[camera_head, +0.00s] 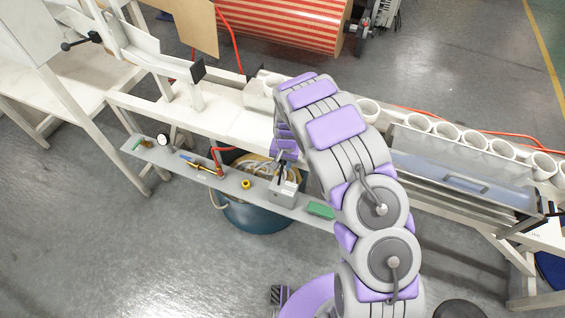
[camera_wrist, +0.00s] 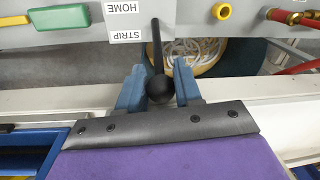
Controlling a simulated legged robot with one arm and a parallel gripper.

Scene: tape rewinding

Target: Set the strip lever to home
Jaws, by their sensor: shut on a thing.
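The strip lever is a black rod with a round black knob (camera_wrist: 160,88), seen in the wrist view. The rod runs from a grey box (camera_wrist: 140,14) down to the knob, past a HOME label (camera_wrist: 122,7) and a STRIP label (camera_wrist: 124,35). The knob end lies on the STRIP label's side. My gripper (camera_wrist: 160,92) has its blue fingers on either side of the knob and is shut on it. In the head view the grey box (camera_head: 283,195) stands on a narrow shelf, and my arm hides much of the gripper.
The narrow grey shelf (camera_head: 225,182) also carries a green block (camera_head: 320,210), a yellow knob (camera_head: 245,184), a red valve (camera_head: 219,170) and a gauge (camera_head: 163,139). A blue tub (camera_head: 258,219) with coiled hose stands below. White cups (camera_head: 472,138) line the machine at right.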

